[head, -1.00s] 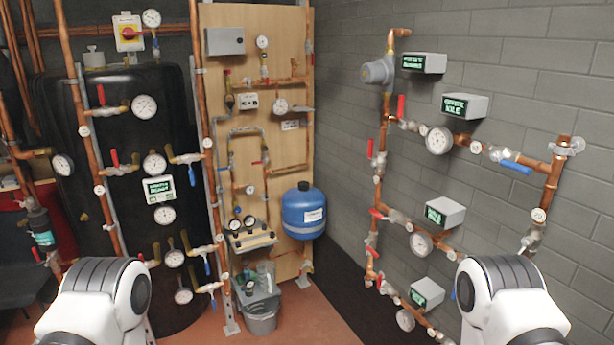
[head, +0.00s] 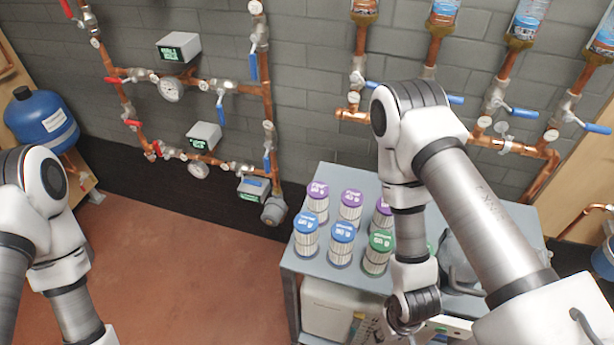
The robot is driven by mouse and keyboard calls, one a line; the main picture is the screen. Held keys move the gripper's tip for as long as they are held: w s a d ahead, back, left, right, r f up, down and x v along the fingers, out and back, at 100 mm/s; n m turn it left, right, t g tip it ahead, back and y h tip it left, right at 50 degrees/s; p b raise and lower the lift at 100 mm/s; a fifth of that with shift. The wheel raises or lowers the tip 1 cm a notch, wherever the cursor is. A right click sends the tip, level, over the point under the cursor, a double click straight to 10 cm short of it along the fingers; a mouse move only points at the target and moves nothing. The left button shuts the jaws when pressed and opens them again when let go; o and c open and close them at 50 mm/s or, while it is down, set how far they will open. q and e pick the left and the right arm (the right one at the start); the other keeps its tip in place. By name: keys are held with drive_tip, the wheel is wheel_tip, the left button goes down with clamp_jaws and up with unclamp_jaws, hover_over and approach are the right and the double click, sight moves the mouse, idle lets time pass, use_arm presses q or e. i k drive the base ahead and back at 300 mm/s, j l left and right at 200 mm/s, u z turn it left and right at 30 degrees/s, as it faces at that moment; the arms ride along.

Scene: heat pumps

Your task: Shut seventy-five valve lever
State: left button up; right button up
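Several valve levers show on the copper pipes, and their white round tags are too small to read, so I cannot tell which is seventy-five. Blue levers hang on the middle pipes, one upright (head: 252,66) and one below it (head: 221,109). Red levers sit further left, one on the upper branch (head: 113,80). More blue levers are on the right pipes, such as one lever (head: 519,112) and another (head: 597,128). My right gripper (head: 404,328) is partly visible at the bottom by the cart, its fingers unclear. My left arm is at the left edge, its gripper out of frame.
A grey cart (head: 333,178) holds several filter cartridges with purple, blue and green tops, such as a blue one (head: 306,235). Bottles (head: 441,15) hang above the right pipes. A blue tank (head: 41,122) stands at left. The red floor (head: 190,260) is clear.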

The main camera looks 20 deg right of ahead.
sight(244, 182)
drive_tip(key=i+j+z, duration=0.1)
drive_tip(key=j, duration=0.25)
drive_tip(key=i+j, duration=0.25)
drive_tip(key=i+j+z, duration=0.15)
drive_tip(key=j, duration=0.3)
drive_tip(key=i+j, duration=0.15)
drive_tip(key=j, duration=0.25)
drive_tip(key=i+j+z, duration=0.15)
drive_tip(key=j, duration=0.2)
drive_tip(key=i+j+z, duration=0.1)
drive_tip(key=j, duration=0.3)
drive_tip(key=i+j, duration=0.15)
drive_tip(key=j, duration=0.25)
drive_tip(key=i+j+z, duration=0.15)
drive_tip(key=j, duration=0.25)
drive_tip(key=k, duration=0.05)
